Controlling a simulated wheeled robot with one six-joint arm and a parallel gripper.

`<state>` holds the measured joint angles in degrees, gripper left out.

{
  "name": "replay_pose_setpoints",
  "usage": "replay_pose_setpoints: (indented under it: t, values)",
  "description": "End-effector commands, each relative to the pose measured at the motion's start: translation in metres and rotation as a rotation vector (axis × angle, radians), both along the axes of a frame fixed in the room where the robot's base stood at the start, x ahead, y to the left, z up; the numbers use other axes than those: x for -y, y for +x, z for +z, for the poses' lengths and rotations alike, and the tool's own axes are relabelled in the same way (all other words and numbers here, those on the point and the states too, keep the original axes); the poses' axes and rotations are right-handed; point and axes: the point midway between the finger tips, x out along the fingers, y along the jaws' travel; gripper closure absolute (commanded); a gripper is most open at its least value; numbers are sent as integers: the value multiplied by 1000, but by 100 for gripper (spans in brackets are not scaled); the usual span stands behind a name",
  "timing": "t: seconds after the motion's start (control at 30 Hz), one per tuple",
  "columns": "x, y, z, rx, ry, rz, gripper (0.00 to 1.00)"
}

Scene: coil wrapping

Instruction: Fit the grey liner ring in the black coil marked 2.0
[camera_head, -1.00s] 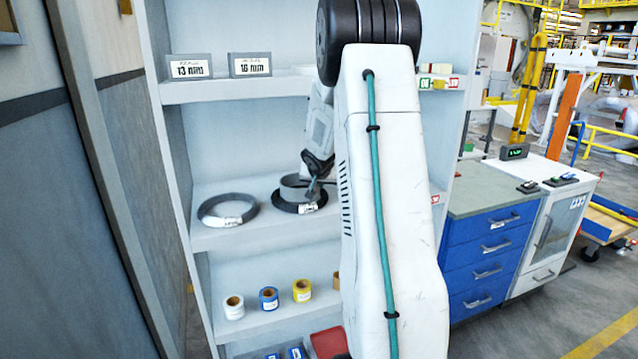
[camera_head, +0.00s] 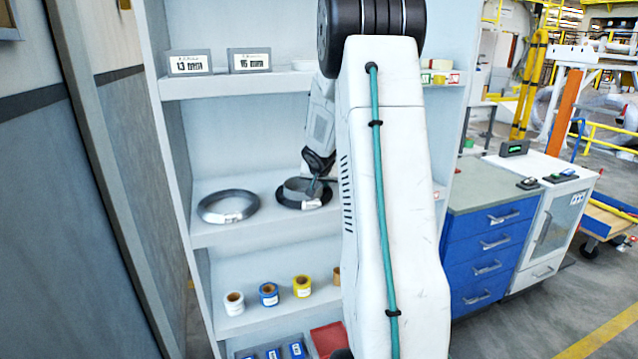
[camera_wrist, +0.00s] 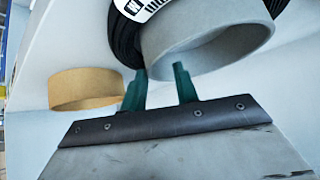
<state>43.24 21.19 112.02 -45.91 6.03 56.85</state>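The black coil (camera_head: 318,203) lies flat on the middle shelf, partly behind my arm. It carries a white label whose print is too small to read. The grey liner ring (camera_head: 297,187) sits at the coil's centre opening, with part of its wall standing above the coil. In the wrist view the ring (camera_wrist: 205,35) overlaps the coil (camera_wrist: 125,40); I cannot tell how deep it sits. My gripper (camera_wrist: 160,78) has its two green fingers apart at the ring's near rim, with nothing seen clamped between them. In the head view it is by the ring's right side.
A grey coil (camera_head: 228,207) lies left on the same shelf. A tan ring (camera_wrist: 85,88) stands nearby in the wrist view. Tape rolls (camera_head: 268,294) stand on the shelf below. Size signs (camera_head: 190,65) stand on the shelf above. A blue drawer cabinet (camera_head: 490,240) is at right.

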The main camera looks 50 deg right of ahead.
Motion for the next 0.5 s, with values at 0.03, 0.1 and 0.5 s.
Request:
replay_pose_setpoints:
  t: [0.03, 0.1, 0.5]
  values:
    - [-5, -3, 9, 5, -2, 1, 70]
    - [-12, -8, 19, 7, -4, 2, 70]
    - [-33, -26, 49, 7, -5, 5, 70]
